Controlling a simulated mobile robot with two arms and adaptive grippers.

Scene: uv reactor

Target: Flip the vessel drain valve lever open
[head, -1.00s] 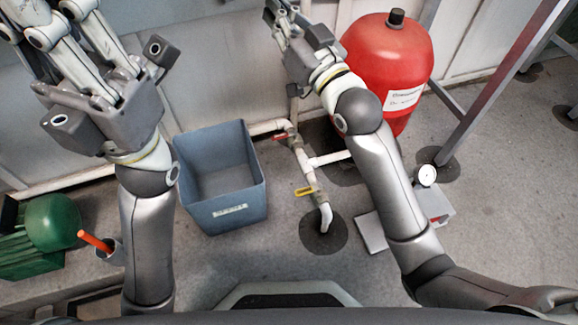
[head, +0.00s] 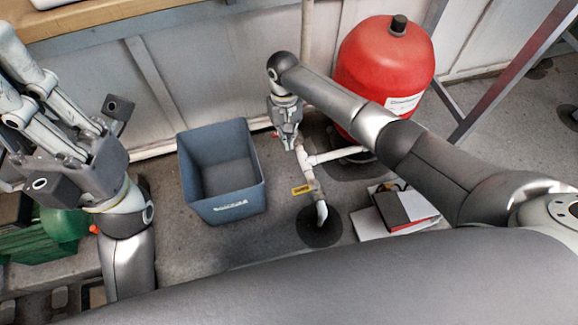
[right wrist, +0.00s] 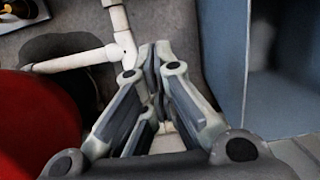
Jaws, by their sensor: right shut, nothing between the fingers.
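The red vessel (head: 385,75) stands behind white pipework (head: 318,158). A yellow valve lever (head: 302,189) lies across the down-pipe above a dark floor drain. A red valve handle (head: 275,134) shows as a sliver beside my right gripper (head: 288,146), which hides most of it. I cannot tell which lever is the vessel drain's. My right gripper points down, shut and empty, at the pipe's upper end; contact is unclear. In the right wrist view, its closed fingers (right wrist: 155,50) are beside the white pipe tee (right wrist: 117,51). My left gripper (head: 12,80) is open and empty at far left.
A blue-grey bin (head: 186,180) stands left of the pipes. A red and grey box (head: 406,208) on a pale plate sits to the right. A green object (head: 62,225) is at lower left. A wooden bench edge (head: 110,22) runs along the top. Floor around the drain is clear.

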